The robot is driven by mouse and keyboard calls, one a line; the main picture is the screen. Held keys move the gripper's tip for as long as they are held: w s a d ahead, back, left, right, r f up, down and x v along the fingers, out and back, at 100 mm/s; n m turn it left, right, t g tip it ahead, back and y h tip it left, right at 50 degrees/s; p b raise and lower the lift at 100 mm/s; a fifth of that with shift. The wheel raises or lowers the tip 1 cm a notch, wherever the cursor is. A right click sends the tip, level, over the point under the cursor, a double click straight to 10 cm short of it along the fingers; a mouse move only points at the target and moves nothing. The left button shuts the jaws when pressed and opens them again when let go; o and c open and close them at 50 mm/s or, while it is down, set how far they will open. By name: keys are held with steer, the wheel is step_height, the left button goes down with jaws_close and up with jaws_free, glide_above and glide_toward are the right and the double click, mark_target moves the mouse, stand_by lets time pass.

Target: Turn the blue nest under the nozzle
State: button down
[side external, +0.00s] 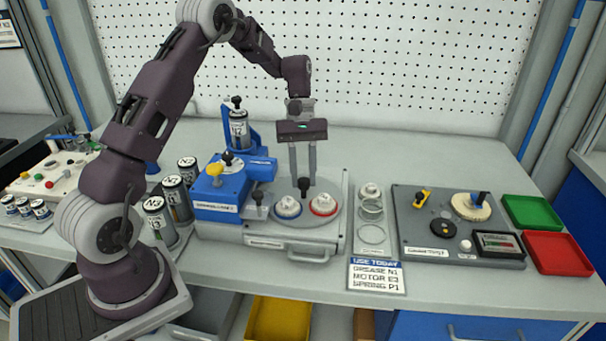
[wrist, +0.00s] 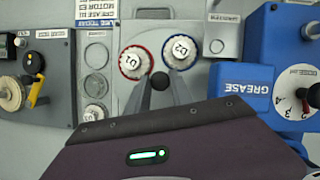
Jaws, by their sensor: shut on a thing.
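The blue nest (side external: 288,208) is a blue-ringed seat with a white part in it, at the left of a round turntable on the grey machine base. The red nest (side external: 323,205) sits to its right. In the wrist view the blue nest (wrist: 180,52) and red nest (wrist: 134,62) each hold a white part marked D2. A black knob (side external: 303,184) stands between the nests. My gripper (side external: 303,176) points down and is shut on this knob; the wrist view shows the knob (wrist: 159,80) between the fingertips. The nozzle is not clearly visible near the blue grease unit (side external: 220,192).
The grease unit, with a canister (side external: 239,130) marked N2, stands close left of my gripper. More canisters (side external: 172,195) stand farther left. Clear rings (side external: 371,210) and a grey parts board (side external: 430,250) lie right, then a green tray (side external: 532,212) and a red tray (side external: 557,253).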

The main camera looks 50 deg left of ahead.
steer(key=shift+w+d+m+g+y, duration=0.1)
steer(key=shift+m+g+y, duration=0.35)
steer(key=shift+m, duration=1.1)
steer(key=shift+w+d+m+g+y, duration=0.1)
steer(key=shift+m+g+y, duration=0.3)
steer(key=shift+m, duration=1.15)
steer(key=shift+m+g+y, duration=0.25)
steer(key=shift+m+y, duration=0.7)
steer(key=shift+m, duration=1.95)
steer(key=c, duration=1.1)
jaws_free()
steer(key=shift+c, duration=0.2)
steer(key=shift+r, duration=0.1)
